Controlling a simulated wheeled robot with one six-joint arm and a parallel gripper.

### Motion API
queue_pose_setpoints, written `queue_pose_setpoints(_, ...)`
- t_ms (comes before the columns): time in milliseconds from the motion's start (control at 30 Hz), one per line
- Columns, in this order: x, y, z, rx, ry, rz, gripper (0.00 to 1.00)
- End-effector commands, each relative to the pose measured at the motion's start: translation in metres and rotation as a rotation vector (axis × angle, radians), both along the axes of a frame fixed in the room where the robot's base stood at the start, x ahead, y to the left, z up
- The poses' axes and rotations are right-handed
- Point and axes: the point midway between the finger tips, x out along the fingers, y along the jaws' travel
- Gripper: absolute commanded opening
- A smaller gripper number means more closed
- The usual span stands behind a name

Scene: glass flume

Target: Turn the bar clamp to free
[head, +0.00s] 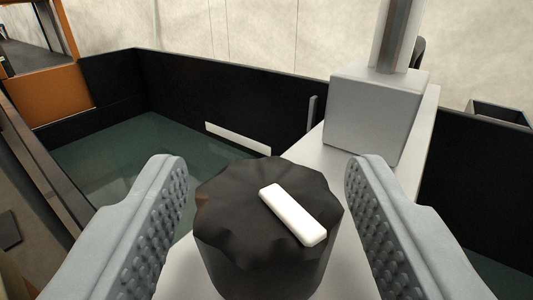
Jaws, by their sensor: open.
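A black scalloped knob (232,210), which looks like the bar clamp's knob, stands low in the middle of the head view. A white pointer mark (293,214) lies on its top, slanting from upper left to lower right. My gripper (267,172) is open, with one textured finger on each side of the knob. A gap shows between each finger and the knob, so I see no contact. No label for free shows.
A grey block (372,118) with a metal post (401,35) stands behind the knob on a pale bar (316,154). Left lies dark green water (120,150) inside black walls (230,95). A white strip (238,138) is on the far wall.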

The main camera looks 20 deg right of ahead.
Motion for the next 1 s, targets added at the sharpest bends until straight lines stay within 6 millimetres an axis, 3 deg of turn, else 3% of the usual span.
queue_pose_setpoints(333, 0.0024, -0.0006, 0.0006, 0.000, 0.000, 0.000, 0.52)
queue_pose_setpoints(533, 0.0023, -0.0006, 0.0005, 0.000, -0.001, 0.000, 0.13)
queue_pose_setpoints(1000, 0.0024, 0.0001, 0.0003, 0.001, 0.000, -0.061, 0.12)
